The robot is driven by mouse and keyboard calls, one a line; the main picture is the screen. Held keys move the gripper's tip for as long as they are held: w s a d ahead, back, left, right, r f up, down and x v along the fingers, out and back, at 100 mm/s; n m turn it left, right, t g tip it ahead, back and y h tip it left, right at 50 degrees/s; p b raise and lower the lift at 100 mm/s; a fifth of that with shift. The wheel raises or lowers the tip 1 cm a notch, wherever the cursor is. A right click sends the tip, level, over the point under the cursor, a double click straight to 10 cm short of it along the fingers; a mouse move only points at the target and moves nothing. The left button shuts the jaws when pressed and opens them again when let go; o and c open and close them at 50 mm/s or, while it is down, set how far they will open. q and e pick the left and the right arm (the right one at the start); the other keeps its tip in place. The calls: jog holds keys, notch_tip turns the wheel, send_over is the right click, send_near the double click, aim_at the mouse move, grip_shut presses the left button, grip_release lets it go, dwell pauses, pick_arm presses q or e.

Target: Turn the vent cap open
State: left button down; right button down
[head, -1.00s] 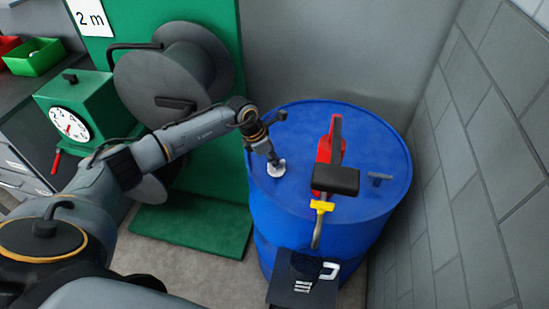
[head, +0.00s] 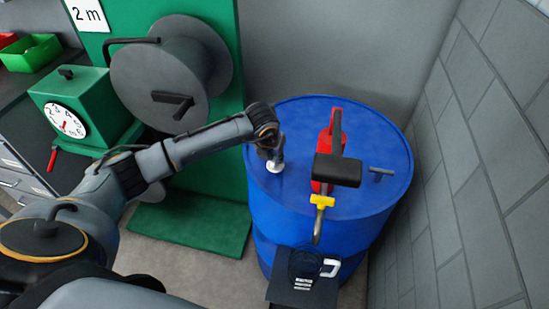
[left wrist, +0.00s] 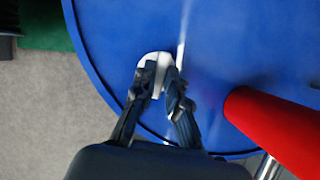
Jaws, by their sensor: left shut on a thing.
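The vent cap (head: 274,167) is a small, pale round cap on the left part of the blue drum's top (head: 285,120). In the left wrist view the cap (left wrist: 150,58) shows white near the drum's rim. My left gripper (head: 272,158) comes down on it from above. In the left wrist view its two dark fingertips (left wrist: 160,80) are shut on the cap, one at each side, and cover part of it. A thin pale bar stands out over the drum top beyond the cap. My right gripper is in neither view.
A red pump (head: 324,150) with a black top and yellow-collared spout stands right of the cap. A grey T-shaped fitting (head: 380,172) is further right. A grey block wall (head: 480,150) closes the right side. A green reel stand (head: 190,230) stands left.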

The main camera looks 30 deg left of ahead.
pick_arm(q)
jog(key=shift+n+y+b, duration=0.3)
jog(key=shift+n+b, duration=0.1)
jog(key=shift+n, duration=0.4)
jog(key=c, duration=1.4)
grip_release()
jog(key=shift+o, duration=0.2)
jog(key=shift+r, duration=0.1)
jog(key=v, duration=1.1)
jog(key=shift+d+r, duration=0.2)
jog(key=shift+r, duration=0.2)
jog(key=shift+s+f, duration=0.1)
